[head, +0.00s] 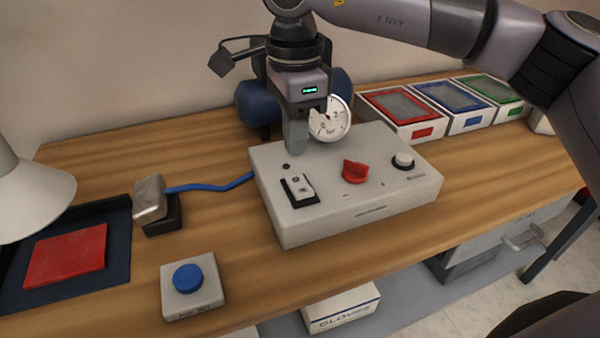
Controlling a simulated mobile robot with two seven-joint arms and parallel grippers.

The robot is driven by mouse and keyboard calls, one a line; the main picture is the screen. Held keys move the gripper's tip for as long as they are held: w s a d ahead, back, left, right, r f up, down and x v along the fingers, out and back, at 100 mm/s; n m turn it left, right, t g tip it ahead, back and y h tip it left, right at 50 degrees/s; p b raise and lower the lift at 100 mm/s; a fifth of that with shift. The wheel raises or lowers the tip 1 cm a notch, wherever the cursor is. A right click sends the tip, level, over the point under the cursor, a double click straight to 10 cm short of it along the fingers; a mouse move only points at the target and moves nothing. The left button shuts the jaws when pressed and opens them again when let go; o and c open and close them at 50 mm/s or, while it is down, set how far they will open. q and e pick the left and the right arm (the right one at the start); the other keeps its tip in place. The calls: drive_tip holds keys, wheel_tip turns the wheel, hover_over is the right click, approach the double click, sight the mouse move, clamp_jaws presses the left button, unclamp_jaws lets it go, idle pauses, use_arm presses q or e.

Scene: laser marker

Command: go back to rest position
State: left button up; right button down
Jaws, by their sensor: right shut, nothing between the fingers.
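My right gripper (296,140) points down over the back left part of the light grey control box (345,218). It is shut and empty, with its fingertips close to the box top; I cannot tell if they touch. The box carries a black and white rocker switch (299,189), a red knob (355,171) and a pale round button (403,160). A round pressure gauge (331,120) shows just behind and to the right of the fingers. My left gripper does not show in the head view.
A blue button box (188,279) stands at the front left. A red plate (66,254) lies on a dark tray (118,211), beside a metal-headed device (149,199) with a blue cable. Three bins with red (401,103), blue and green trim stand at the back right. A lamp (30,195) overhangs the left.

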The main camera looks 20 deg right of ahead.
drive_tip(key=shift+r+p, duration=0.45)
drive_tip(key=shift+r, duration=0.45)
